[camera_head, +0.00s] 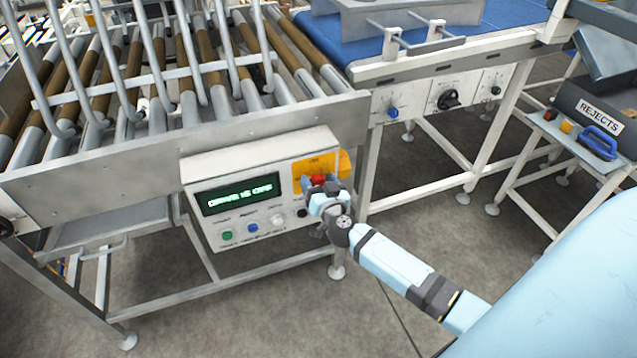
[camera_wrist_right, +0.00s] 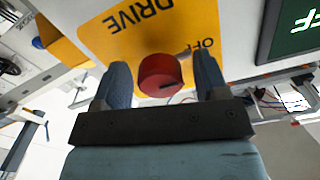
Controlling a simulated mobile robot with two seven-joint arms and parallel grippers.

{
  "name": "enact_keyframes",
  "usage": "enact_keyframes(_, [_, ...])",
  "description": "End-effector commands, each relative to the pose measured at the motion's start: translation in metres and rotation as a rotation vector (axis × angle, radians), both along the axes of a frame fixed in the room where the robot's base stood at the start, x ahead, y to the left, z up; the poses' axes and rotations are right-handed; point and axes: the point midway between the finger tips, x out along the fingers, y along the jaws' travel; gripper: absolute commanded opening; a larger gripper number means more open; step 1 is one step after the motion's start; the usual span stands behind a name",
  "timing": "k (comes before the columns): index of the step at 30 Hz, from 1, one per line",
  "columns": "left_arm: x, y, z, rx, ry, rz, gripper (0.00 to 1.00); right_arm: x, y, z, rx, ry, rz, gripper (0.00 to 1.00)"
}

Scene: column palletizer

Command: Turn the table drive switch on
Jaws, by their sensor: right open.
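The table drive switch is a red round knob (camera_head: 318,180) on a yellow plate (camera_head: 309,163) at the right of a white control box (camera_head: 262,160). In the right wrist view the red knob (camera_wrist_right: 160,75) sits between my right gripper's two blue fingers, and the plate (camera_wrist_right: 105,35) reads DRIVE and OFF, upside down. The box's green display (camera_head: 240,195) appears to read DRIVE IS OFF. My right gripper (camera_head: 322,190) is open in front of the switch, a finger on either side of the knob. I cannot tell whether they touch it. My left gripper is not in view.
Below the display are green (camera_head: 227,235) and blue (camera_head: 252,228) buttons. A roller table (camera_head: 190,135) stands above the box. A blue conveyor (camera_head: 420,35) with knobs on its front is at the back right. A REJECTS chute (camera_head: 600,112) stands at the far right. Floor in front is clear.

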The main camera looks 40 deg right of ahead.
Motion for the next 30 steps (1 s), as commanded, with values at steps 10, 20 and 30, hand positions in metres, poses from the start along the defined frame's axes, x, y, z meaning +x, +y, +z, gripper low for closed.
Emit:
enact_keyframes(10, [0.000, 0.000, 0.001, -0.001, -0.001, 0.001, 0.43, 0.000, 0.000, 0.000, 0.000, 0.000, 0.000, 0.26])
enact_keyframes(20, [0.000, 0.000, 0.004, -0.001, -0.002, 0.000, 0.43, 0.000, 0.000, 0.001, 0.022, -0.005, 0.000, 0.18])
enact_keyframes(30, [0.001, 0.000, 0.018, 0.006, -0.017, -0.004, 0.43, 0.000, 0.000, 0.003, 0.212, -0.050, -0.001, 0.18])
